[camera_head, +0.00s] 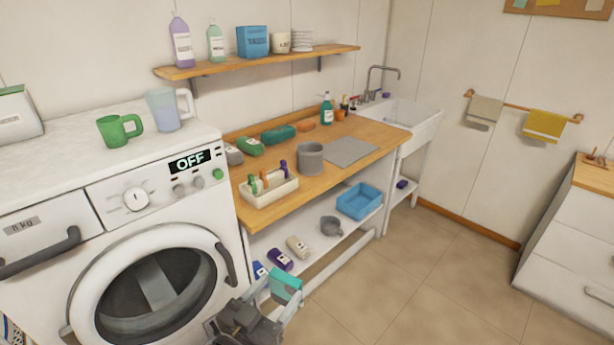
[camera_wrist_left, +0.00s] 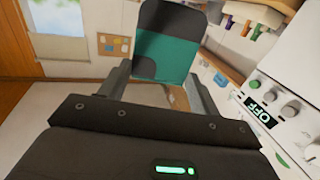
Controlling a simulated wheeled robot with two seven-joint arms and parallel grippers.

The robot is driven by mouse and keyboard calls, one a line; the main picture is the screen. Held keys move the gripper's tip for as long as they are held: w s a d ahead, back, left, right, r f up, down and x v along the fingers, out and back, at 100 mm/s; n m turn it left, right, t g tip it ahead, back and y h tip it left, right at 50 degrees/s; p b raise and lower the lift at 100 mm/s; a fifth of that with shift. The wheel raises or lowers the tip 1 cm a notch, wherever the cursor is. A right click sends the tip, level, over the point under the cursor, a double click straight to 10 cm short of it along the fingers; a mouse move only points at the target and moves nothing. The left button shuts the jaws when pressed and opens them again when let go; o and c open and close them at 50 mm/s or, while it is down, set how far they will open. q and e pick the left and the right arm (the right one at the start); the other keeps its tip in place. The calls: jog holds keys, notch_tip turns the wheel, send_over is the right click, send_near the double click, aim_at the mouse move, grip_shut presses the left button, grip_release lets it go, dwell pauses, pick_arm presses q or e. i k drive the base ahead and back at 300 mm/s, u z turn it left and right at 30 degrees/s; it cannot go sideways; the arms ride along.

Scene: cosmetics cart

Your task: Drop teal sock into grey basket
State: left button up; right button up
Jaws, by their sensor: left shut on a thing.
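My left gripper (camera_head: 279,294) is at the bottom of the head view, in front of the lower shelf. It is shut on the teal sock (camera_head: 287,279), which stands up out of the jaws. In the left wrist view the sock (camera_wrist_left: 165,50) is a flat teal piece with dark ends, between the two fingers (camera_wrist_left: 160,82). A round, open grey container (camera_head: 310,160) stands on the wooden counter, farther back and higher than the gripper in the head view; it may be the grey basket. My right gripper is not in view.
A washing machine (camera_head: 150,245) stands left of the gripper. A cream caddy (camera_head: 268,192) and a grey mat (camera_head: 351,151) are on the counter (camera_head: 300,205). A blue bin (camera_head: 359,201), bottles and a small grey vessel (camera_head: 331,226) are on the lower shelf. The floor (camera_head: 440,275) at right is clear.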

aim_at(306, 169)
jog(key=k, duration=0.7)
jog(key=z, duration=0.9)
jog(key=i, duration=1.35)
jog(key=z, duration=0.5)
jog(key=i, duration=1.25)
jog(key=u, duration=1.45)
jog(key=i, duration=0.8)
jog(key=u, duration=0.85)
